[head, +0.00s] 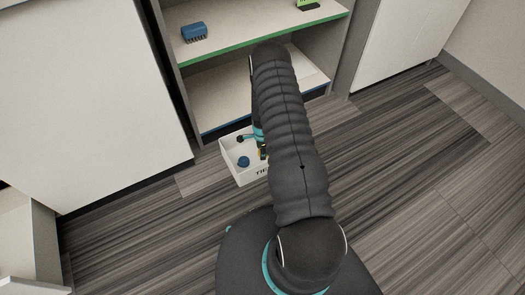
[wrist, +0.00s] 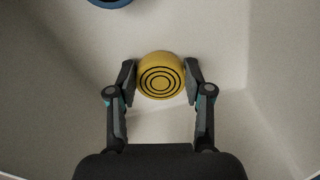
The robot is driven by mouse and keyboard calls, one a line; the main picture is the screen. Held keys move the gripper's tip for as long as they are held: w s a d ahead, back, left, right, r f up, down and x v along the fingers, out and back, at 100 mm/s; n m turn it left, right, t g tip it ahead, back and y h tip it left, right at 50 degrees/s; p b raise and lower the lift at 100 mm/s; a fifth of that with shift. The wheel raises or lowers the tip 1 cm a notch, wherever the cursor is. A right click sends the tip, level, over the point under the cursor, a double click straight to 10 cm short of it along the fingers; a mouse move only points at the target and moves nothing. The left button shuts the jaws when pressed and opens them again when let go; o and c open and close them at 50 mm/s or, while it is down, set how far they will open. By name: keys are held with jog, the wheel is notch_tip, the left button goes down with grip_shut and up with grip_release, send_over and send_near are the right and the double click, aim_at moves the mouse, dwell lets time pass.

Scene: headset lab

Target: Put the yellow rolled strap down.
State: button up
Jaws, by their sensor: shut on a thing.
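The yellow rolled strap (wrist: 160,76) is a short yellow roll with dark concentric rings on its face. In the wrist view my gripper (wrist: 160,80) has a fingertip on each side of it and is shut on it. The roll is inside a white bin (head: 229,170), over its pale floor; I cannot tell whether it touches the floor. In the head view my arm hides most of the gripper, and only a small bit of yellow shows in the bin.
A blue round item (head: 243,162) lies in the bin; its edge also shows at the top of the wrist view (wrist: 110,2). The bin stands on the striped floor (head: 420,180) before an open shelf (head: 240,100). A blue item (head: 194,32) sits on the upper shelf board.

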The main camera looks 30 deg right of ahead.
jog(key=shift+f, duration=0.2)
jog(key=o, duration=0.9)
jog(key=shift+r, duration=0.1)
jog(key=shift+o, duration=0.2)
